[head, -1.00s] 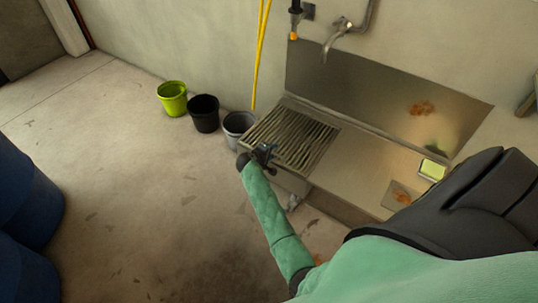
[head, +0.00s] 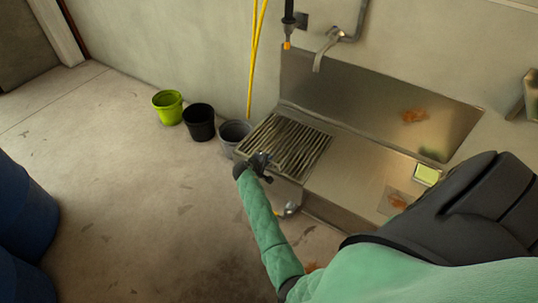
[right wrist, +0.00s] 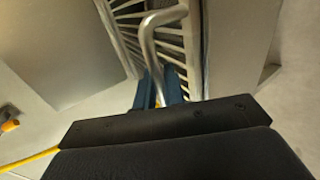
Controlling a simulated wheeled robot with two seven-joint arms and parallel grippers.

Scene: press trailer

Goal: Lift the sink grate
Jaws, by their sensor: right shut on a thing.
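The sink grate (head: 292,143), a metal frame with many parallel slats, is at the left end of the steel sink (head: 345,180). My right gripper (head: 262,160) is at the grate's near edge. In the right wrist view its blue fingers (right wrist: 160,90) are shut on a bent silver handle (right wrist: 150,42). The grate's slats (right wrist: 190,40) show behind the handle. I cannot tell whether the grate is raised off the sink. My left gripper is not in view.
A grey bucket (head: 234,133), a black bucket (head: 199,122) and a green bucket (head: 167,107) stand left of the sink. A yellow sponge (head: 427,174) lies on the sink's right side. A faucet (head: 326,48) hangs above. Blue barrels (head: 22,215) stand at the left edge.

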